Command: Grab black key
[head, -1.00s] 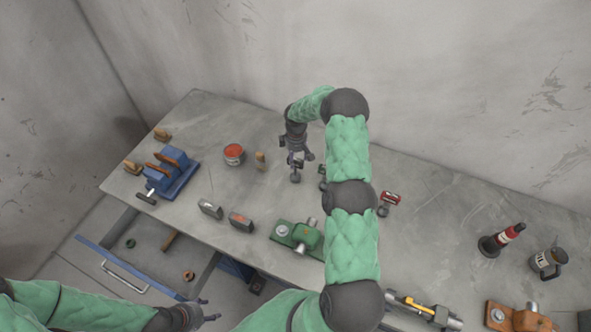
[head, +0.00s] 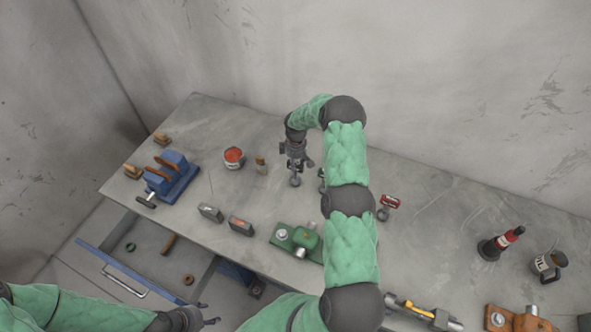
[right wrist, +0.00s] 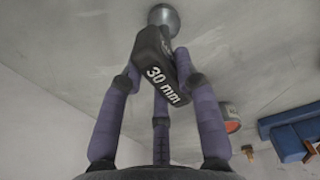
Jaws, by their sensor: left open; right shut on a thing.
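My right gripper (head: 296,166) is shut on the black key (head: 296,181) over the middle of the table. The right wrist view shows the three fingers around the key's black block (right wrist: 160,70), which is marked "30 mm". A round grey metal end (right wrist: 164,16) sits beyond it. I cannot tell whether the key is clear of the table. My left gripper (head: 208,315) is open and empty at the bottom left, low by the table's front.
A red-labelled key (head: 390,201) stands right of my right arm; another (head: 322,180) is partly hidden by it. An open drawer (head: 125,277) is below.

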